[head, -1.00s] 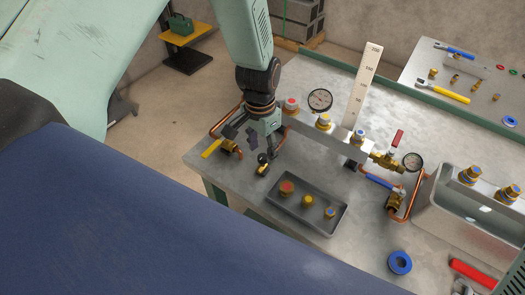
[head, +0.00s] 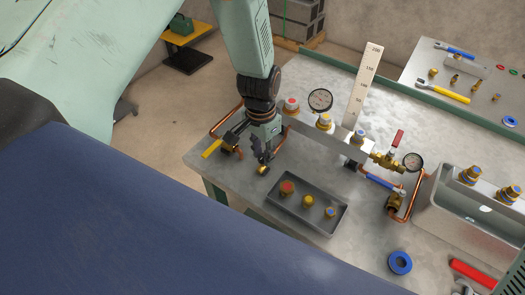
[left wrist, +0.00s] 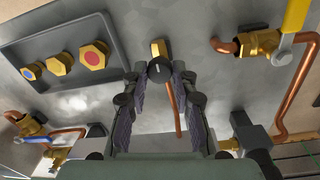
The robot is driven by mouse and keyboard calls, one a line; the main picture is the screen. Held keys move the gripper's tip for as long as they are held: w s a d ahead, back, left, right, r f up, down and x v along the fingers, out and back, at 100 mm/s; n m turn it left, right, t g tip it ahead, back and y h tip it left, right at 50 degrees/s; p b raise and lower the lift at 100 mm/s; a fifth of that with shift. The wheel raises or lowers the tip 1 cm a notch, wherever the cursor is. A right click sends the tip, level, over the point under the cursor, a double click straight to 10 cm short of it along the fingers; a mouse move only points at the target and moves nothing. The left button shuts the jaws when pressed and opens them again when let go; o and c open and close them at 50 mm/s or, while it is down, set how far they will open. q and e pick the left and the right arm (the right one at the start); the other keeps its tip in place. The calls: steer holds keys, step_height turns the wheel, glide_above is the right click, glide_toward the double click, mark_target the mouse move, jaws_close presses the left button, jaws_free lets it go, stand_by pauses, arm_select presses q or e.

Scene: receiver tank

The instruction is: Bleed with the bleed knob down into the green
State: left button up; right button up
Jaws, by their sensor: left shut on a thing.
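The bleed knob (left wrist: 159,70) is a small round black knob on a brass fitting (left wrist: 158,47), at the top centre of the left wrist view. In the head view its brass fitting (head: 263,170) shows at the table's left front, and the knob is mostly hidden by the fingers. My left gripper (head: 265,158) points down and is shut on the knob; in the left wrist view its fingertips (left wrist: 160,74) are on both sides of it. A round pressure gauge (head: 320,100) stands behind; its needle and any green band are too small to read. My right gripper is not in view.
A grey tray (head: 275,203) with several brass plugs lies just right of the gripper. A yellow-handled valve (head: 212,149) is close on the left.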

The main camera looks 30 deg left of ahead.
arm_select(q)
jaws_close()
steer(key=shift+s, duration=0.1)
steer(key=n+p, duration=0.1)
steer(key=n, duration=0.2)
steer(key=shift+s+n+p, duration=0.15)
steer(key=shift+n+p, duration=1.05)
steer(key=shift+n, duration=1.1)
steer(key=shift+f, duration=0.1)
steer(key=o, duration=0.9)
jaws_free()
